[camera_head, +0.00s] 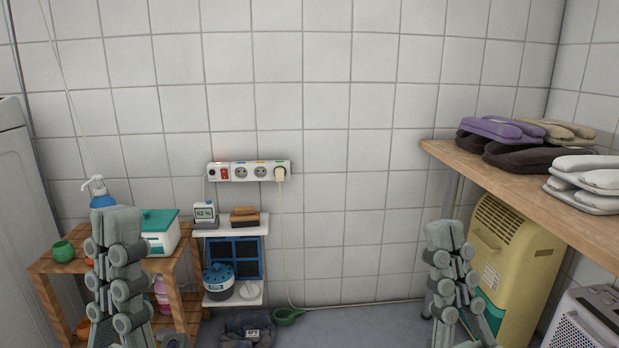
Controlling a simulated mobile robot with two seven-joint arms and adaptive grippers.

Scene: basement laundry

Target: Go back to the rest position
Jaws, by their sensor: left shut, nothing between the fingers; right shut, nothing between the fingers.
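My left gripper (116,222) points upward in front of the wooden shelf rack at the left. It is shut and empty. My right gripper (444,235) also points upward, in front of the tiled wall and just left of a yellow dehumidifier-like appliance (495,250). It is shut and empty. Both stand apart from each other, at about the same height in the lower half of the view. The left gripper hides part of the wooden rack (188,276) and what stands on it.
A wooden counter (520,190) at the right bears folded slippers, including a purple pair (500,128). A power strip (248,171) hangs on the wall above a small white shelf (232,230). A white appliance (585,320) stands lower right.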

